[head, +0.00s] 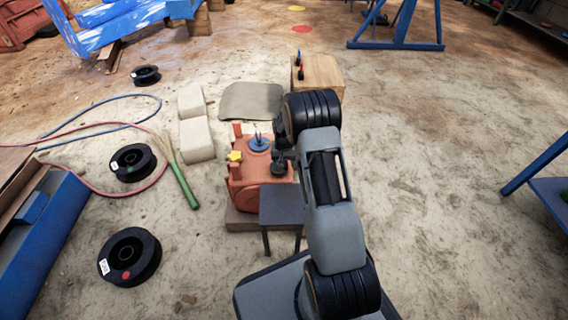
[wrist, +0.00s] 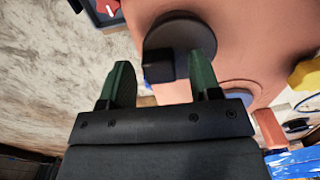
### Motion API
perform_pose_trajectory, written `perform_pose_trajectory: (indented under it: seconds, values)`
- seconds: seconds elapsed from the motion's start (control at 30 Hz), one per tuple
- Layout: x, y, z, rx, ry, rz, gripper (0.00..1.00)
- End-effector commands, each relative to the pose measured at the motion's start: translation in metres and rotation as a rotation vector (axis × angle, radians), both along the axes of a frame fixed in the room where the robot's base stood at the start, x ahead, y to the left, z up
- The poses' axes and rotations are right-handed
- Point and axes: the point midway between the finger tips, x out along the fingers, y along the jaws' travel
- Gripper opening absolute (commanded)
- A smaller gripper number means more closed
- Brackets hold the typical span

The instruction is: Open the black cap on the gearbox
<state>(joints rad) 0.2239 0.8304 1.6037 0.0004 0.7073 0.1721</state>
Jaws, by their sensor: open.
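The orange-red gearbox (head: 262,185) stands on a low base on the ground in the head view and fills the upper right of the wrist view (wrist: 270,40). The black cap (wrist: 190,34) is a round disc on the gearbox with a square black tab (wrist: 160,65) standing out from it. My gripper (wrist: 161,72) is open, and the tab shows between its two green fingers. Neither finger clearly touches it. The right finger overlaps the disc's lower edge. In the head view my gripper (head: 281,158) is at the gearbox's right side, and the cap cannot be made out.
A yellow knob (head: 235,156) and a blue round part (head: 258,143) are on the gearbox. A small dark table (head: 282,203) stands close in front. A wooden block (head: 320,75) is behind. Black spools (head: 130,257) and a green-handled broom (head: 183,185) lie left. Open ground is right.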

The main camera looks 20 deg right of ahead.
Motion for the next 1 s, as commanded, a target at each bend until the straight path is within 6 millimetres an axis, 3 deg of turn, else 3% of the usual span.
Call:
perform_pose_trajectory:
  seconds: [0.27,0.83,1.0]
  values:
    - [0.0,0.0,-0.0005,0.0,0.0,0.0,0.56]
    - [0.0001,0.0002,-0.0004,0.0,0.0,0.0,0.02]
    - [0.0001,0.0003,-0.0004,0.0,0.0,0.0,0.0]
